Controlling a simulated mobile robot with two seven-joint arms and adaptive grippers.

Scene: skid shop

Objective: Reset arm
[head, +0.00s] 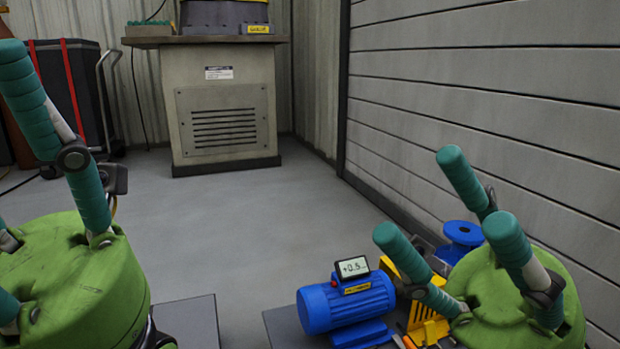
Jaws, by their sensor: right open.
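My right gripper (444,204) is at the lower right of the head view. It has a green body and teal jointed fingers, which stand spread apart and pointing upward with nothing between them. Its fingers overlap the view of the motor-and-pump set behind. My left gripper (62,150) is at the left edge, also green with teal fingers. One long finger points up and left; the others are cut off by the frame edge. I see nothing held in it, but its opening cannot be judged.
A blue motor (347,299) with a small display (353,267) reading about +0.5 sits beside yellow parts and a blue pump part (462,235). A grey cabinet (222,110) stands at the back, a black red-strapped case (78,90) at back left. A plank wall (490,90) bounds the right. The middle floor is clear.

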